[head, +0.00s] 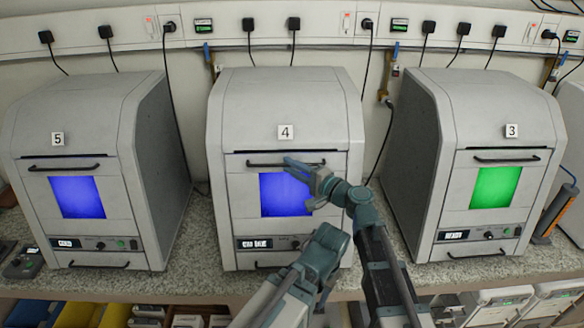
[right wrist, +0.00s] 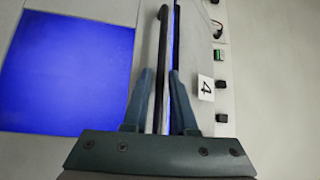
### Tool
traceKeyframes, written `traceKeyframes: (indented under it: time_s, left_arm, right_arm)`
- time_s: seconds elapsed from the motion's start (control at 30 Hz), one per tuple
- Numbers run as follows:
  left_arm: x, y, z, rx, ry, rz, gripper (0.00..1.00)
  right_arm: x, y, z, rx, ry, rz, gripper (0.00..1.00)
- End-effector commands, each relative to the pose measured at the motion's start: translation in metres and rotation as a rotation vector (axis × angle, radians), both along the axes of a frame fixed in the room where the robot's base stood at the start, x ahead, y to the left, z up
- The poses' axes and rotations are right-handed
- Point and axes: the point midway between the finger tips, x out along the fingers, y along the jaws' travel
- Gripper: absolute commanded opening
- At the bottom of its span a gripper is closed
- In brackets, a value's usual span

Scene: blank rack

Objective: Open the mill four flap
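Mill four (head: 285,110) is the middle grey cabinet in the head view, marked 4. Its flap (head: 240,192) has a blue window and a black bar handle (head: 262,164) along its top, and looks shut. My right gripper (head: 288,163) is at the right part of this handle. In the right wrist view, the handle (right wrist: 162,40) runs between the two fingers of the right gripper (right wrist: 160,72). The fingers stand apart with a small gap beside the bar, so the gripper looks open around it. My left gripper is not in view.
Mill five (head: 68,115) with a blue window stands left, and mill three (head: 490,105) with a green window stands right. All stand on a speckled counter (head: 195,240). Mill four has a lower handle (head: 268,265) too. Cables hang from the wall rail behind.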

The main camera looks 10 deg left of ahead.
Motion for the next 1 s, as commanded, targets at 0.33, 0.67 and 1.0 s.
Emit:
traceKeyframes:
  time_s: [0.33,0.67,1.0]
  left_arm:
    - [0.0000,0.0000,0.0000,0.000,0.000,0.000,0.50]
    - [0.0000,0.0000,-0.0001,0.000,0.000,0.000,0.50]
    - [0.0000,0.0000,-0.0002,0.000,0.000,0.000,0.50]
  right_arm:
    - [-0.0001,-0.0003,-0.0001,0.000,0.000,0.000,0.00]
    - [-0.0001,-0.0004,-0.0003,-0.001,0.000,0.000,0.00]
    - [-0.0003,-0.0004,-0.0004,-0.001,0.000,0.000,0.00]
